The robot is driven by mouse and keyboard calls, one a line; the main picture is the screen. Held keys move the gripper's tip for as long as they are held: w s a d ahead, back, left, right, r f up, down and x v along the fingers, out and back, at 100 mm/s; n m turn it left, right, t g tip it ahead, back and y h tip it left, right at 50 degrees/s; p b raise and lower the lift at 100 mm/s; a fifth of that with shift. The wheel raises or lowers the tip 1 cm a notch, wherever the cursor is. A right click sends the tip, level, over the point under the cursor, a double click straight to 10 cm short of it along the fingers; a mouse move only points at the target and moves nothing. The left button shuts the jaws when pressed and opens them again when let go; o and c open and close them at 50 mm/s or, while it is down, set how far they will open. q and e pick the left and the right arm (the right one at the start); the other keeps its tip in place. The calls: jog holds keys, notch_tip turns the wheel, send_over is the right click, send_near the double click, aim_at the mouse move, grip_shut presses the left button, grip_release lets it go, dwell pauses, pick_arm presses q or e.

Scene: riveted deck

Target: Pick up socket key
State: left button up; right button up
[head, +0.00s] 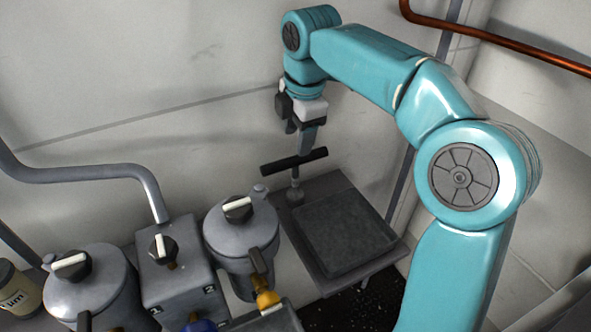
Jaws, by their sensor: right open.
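The socket key (294,164) stands upright near the back left corner of a small grey shelf (345,274). It has a dark crossbar handle on top and a thin metal shaft going down to a dark round base. My right gripper (299,143) points down just above the crossbar, with its jaws open. From this angle I cannot tell whether the fingertips touch the handle. My left gripper does not show.
A dark square pad (345,232) covers most of the shelf. Grey canisters (240,240) with dark knobs and a valve box (180,265) stand to the left. A grey pipe (90,172) runs into the box. A copper pipe (500,42) crosses the upper right wall.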

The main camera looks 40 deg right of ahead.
aim_at(297, 158)
notch_tip(297, 158, down, 5)
jog(key=shift+f+b, duration=0.15)
jog(key=shift+b, duration=0.6)
jog(key=shift+w+f, duration=0.1)
jog(key=shift+f, duration=0.15)
jog(key=shift+f, duration=0.25)
grip_shut()
